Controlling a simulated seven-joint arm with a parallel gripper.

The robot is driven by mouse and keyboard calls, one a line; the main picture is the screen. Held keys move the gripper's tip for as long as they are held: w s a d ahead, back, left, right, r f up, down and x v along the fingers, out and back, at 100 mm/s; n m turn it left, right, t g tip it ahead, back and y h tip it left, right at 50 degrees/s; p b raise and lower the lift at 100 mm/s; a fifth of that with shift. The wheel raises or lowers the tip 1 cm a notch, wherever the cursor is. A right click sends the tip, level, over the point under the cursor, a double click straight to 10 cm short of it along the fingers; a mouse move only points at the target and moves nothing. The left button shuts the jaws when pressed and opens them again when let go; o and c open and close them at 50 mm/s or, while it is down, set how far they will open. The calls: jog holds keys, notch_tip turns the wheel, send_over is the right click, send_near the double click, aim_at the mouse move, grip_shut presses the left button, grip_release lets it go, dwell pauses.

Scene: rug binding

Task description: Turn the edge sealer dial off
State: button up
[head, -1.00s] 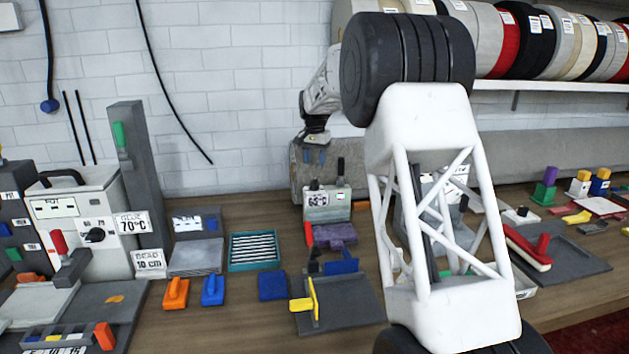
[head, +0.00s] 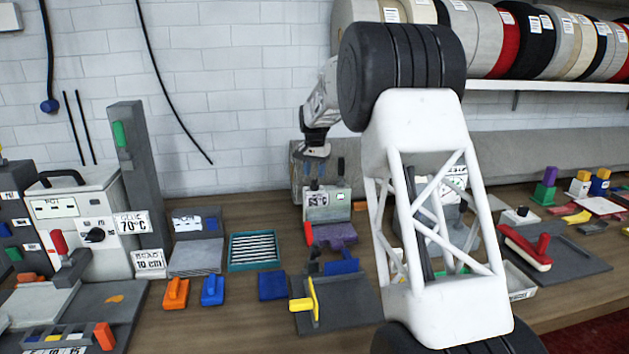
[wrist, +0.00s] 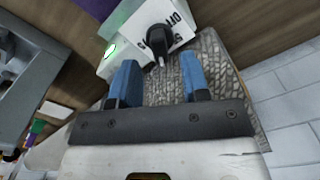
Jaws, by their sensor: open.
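The edge sealer looks to be the small pale box (head: 328,208) with a temperature label, standing against a grey woven block at the middle of the bench. In the wrist view its pale face (wrist: 122,22) shows a black dial (wrist: 158,40), with printed OFF lettering beside it and a green oval nearby. I cannot tell which mark the dial points to. My gripper (wrist: 158,82) has two blue fingers, apart and empty, with the dial ahead of the gap between them and not gripped. In the head view my gripper (head: 327,166) is just above the sealer.
A purple piece (head: 335,235) lies in front of the sealer. A yellow-handled tool (head: 312,300) stands on a dark mat nearer the front. A larger machine with a 70°C label (head: 90,220) is at the left. My arm hides the bench right of the sealer.

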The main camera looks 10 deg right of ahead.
aim_at(315, 180)
jog(key=shift+f, duration=1.7)
grip_shut()
